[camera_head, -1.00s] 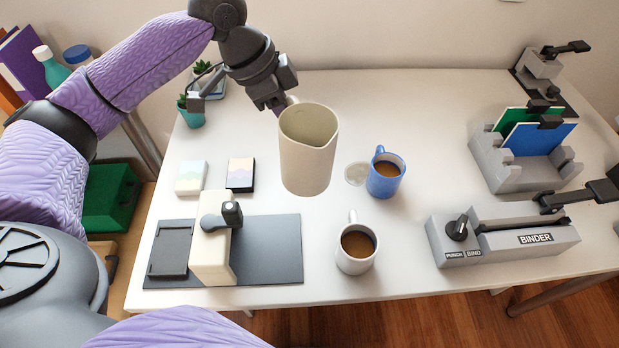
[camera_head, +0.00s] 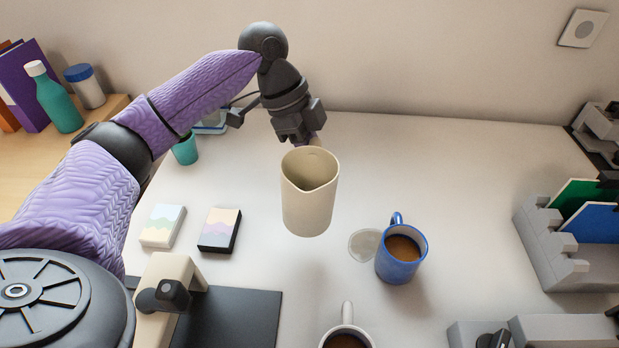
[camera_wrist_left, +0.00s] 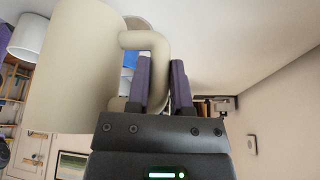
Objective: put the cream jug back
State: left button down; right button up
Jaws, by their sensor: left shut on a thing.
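The cream jug (camera_head: 309,202) is upright in the middle of the head view, and it seems to be held above the white table. My left gripper (camera_head: 310,138) is behind the jug and shut on its handle, which is mostly hidden in the head view. In the left wrist view the fingers (camera_wrist_left: 161,85) are on the handle and the jug body (camera_wrist_left: 75,68) fills the left. A pale round mark (camera_head: 364,245) lies on the table, right of the jug. My right gripper is not in view.
A blue mug of coffee (camera_head: 402,252) stands right of the mark, and a white mug (camera_head: 347,338) is at the front edge. Two small boxes (camera_head: 163,226) (camera_head: 220,230) lie at left. A grey rack (camera_head: 548,240) is at right. The table's back middle is clear.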

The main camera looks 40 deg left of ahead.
pick_arm(q)
notch_tip(320, 180, down, 7)
jog(key=shift+f+b, duration=0.1)
jog(key=shift+b, duration=1)
jog(key=shift+f, duration=0.5)
jog(key=c, duration=0.6)
grip_release()
jog(key=shift+o, duration=0.4)
